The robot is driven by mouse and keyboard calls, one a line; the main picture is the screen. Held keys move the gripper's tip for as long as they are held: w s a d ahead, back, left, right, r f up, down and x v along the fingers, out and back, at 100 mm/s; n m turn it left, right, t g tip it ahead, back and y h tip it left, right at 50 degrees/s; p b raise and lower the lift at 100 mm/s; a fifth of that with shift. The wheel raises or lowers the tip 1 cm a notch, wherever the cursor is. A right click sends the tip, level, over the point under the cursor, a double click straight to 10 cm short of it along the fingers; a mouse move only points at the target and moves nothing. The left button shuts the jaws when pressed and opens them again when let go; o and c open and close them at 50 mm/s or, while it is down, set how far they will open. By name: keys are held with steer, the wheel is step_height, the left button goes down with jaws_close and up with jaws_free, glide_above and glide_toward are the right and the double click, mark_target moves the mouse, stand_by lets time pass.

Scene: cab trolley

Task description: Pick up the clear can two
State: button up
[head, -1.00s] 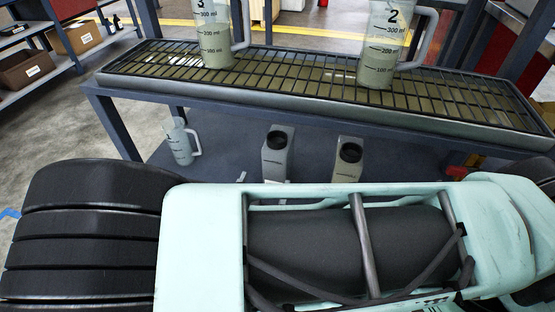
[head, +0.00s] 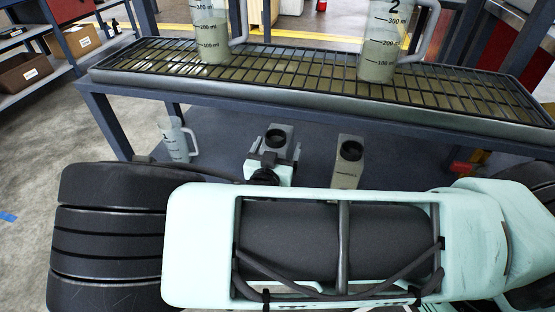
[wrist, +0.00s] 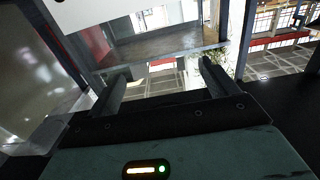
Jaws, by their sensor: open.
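The clear can marked 2 (head: 385,45) stands upright on the dark grate at the right of the head view, with its handle on the right and its top cut off by the frame. It has a printed millilitre scale and holds a greyish-olive liquid. I cannot identify can two in the wrist view.
A similar clear can (head: 211,35) stands further left on the grate (head: 300,80). The tray edge (head: 330,109) lies between my gripper and can two.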

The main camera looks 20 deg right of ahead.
mark_target(277, 131)
steer(key=c, duration=1.5)
steer(key=shift+o, duration=0.2)
step_height(277, 131, up, 10)
steer(key=p, duration=0.3)
steer(key=shift+r+p, duration=0.25)
steer(key=shift+p, duration=0.1)
steer(key=shift+a, duration=0.1)
steer(key=p+v, duration=0.3)
steer(key=v, duration=1.2)
stand_by(0.4)
